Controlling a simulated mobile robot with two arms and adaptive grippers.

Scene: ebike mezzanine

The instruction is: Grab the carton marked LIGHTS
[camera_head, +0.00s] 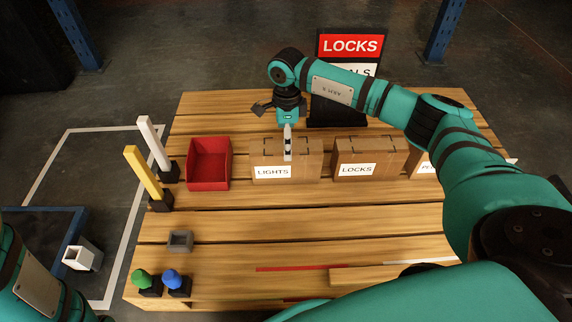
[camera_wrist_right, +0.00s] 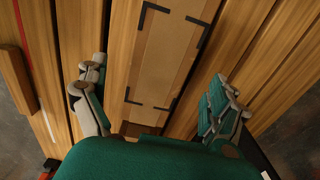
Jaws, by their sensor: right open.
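The carton marked LIGHTS (camera_head: 309,168) is a brown box with a white label on its front, standing on the slatted wooden table. My right gripper (camera_head: 287,138) points down over this carton, with a finger in front of its top in the head view. In the right wrist view the top of a brown carton (camera_wrist_right: 165,55) with black corner marks lies between the two spread fingers of the right gripper (camera_wrist_right: 155,100). The gripper is open and empty. Whether a finger touches the carton cannot be told. My left gripper is out of view; only part of the left arm shows.
A carton marked LOCKS (camera_head: 371,158) stands just right, with another carton (camera_head: 421,163) partly hidden by my right arm. A red bin (camera_head: 208,163) is on the left. A black stand with a LOCKS sign (camera_head: 350,46) rises behind. The table's middle front is clear.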

